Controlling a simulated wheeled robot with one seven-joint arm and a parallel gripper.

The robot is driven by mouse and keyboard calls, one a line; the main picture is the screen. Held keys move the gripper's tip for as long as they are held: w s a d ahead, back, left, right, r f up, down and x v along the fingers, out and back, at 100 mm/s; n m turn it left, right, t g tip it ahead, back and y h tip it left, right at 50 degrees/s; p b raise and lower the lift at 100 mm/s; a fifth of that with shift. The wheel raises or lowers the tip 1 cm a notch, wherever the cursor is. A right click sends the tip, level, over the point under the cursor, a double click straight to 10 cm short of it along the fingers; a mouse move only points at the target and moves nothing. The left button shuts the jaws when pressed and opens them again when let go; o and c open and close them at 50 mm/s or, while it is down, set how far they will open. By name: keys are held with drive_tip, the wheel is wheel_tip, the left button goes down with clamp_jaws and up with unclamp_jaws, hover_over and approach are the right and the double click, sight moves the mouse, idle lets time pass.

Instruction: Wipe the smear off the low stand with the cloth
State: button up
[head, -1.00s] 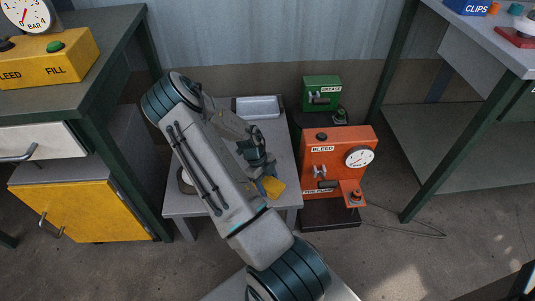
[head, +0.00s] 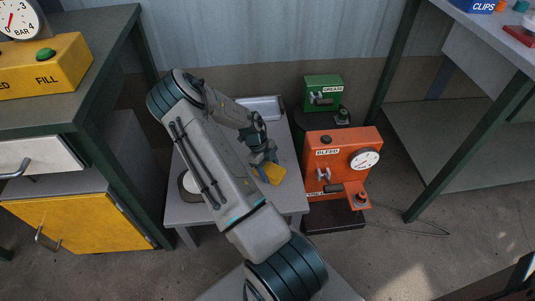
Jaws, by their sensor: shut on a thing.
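The low stand (head: 286,205) is a grey table in the middle of the head view, partly hidden behind my arm. My gripper (head: 262,168) is over its right part, pointing down, with its fingers shut on the cloth (head: 273,174). The cloth is yellow and lies at or just above the stand's top; I cannot tell whether it touches. I cannot make out the smear; my arm, gripper and cloth cover much of the top.
A metal tray (head: 262,107) is at the stand's back. A round pale object (head: 186,184) shows at its left, partly behind my arm. An orange bleed machine (head: 340,162) and a green grease box (head: 322,92) stand close on the right. Workbenches flank both sides.

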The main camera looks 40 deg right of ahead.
wheel_tip(320, 180, up, 2)
drive_tip(key=shift+r, duration=0.2)
drive_tip(key=shift+r+p, duration=2.05)
drive_tip(key=shift+r, duration=0.5)
